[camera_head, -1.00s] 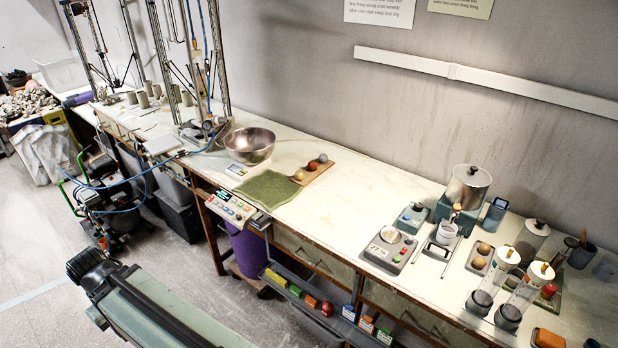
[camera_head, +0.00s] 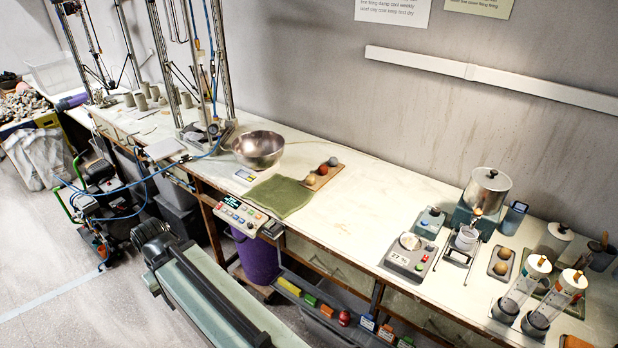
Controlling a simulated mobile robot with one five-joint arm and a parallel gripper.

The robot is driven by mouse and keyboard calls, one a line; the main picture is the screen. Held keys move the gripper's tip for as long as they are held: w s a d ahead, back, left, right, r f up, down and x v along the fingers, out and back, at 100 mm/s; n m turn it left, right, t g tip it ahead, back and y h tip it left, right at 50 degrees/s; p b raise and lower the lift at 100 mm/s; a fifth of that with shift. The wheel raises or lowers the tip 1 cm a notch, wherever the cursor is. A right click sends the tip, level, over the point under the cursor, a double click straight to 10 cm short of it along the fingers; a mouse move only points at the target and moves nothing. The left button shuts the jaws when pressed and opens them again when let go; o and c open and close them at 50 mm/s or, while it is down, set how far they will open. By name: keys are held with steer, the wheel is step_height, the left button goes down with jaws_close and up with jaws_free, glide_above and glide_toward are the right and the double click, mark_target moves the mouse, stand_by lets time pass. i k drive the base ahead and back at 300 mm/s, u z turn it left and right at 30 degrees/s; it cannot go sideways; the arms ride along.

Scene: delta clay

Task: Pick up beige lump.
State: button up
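A beige lump (camera_head: 310,179) sits at the near end of a small wooden board (camera_head: 318,184) on the long bench. A reddish-brown lump (camera_head: 322,169) and a grey lump (camera_head: 332,161) sit behind it on the same board. Two tan lumps also show in a small tray (camera_head: 494,261) farther right; the front one (camera_head: 500,268) is partly similar in colour. A grey-green link of my arm crosses the lower left, well short of the board. My gripper's fingers are not visible.
A green mat (camera_head: 280,197) and a metal bowl (camera_head: 258,150) are beside the board. A control panel (camera_head: 240,215) juts from the bench's front edge. A scale (camera_head: 408,258), a metal pot (camera_head: 487,190) and clear cylinders (camera_head: 520,290) stand right. Bench between board and scale is clear.

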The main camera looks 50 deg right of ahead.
mark_target(310, 180)
steer(key=u, duration=0.05)
steer(key=i, duration=1.3)
steer(key=u, duration=0.05)
